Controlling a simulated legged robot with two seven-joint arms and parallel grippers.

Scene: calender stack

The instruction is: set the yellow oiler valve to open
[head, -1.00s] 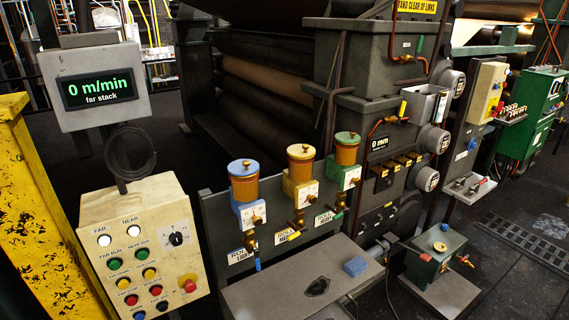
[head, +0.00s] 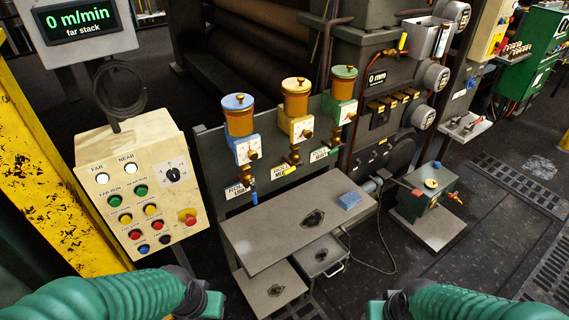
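The yellow oiler (head: 297,126) is the middle of three oilers on a grey panel. It has a yellow lid, an amber jar and a white dial face. Below it is a brass valve with a small yellow lever (head: 290,170), which appears to stick out sideways and slightly down, above a white label. The lever is small and its exact angle is hard to tell. My two green arms enter at the bottom left and bottom right, well short of the oilers. Their dark end joints show, but no gripper fingers are in view.
The blue oiler (head: 240,130) with a downward blue lever stands left, the green oiler (head: 339,105) right. A grey bench (head: 270,235) with a blue block (head: 350,200) juts out below them. A cream button box (head: 140,195) stands left. A small pump box (head: 428,195) stands right.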

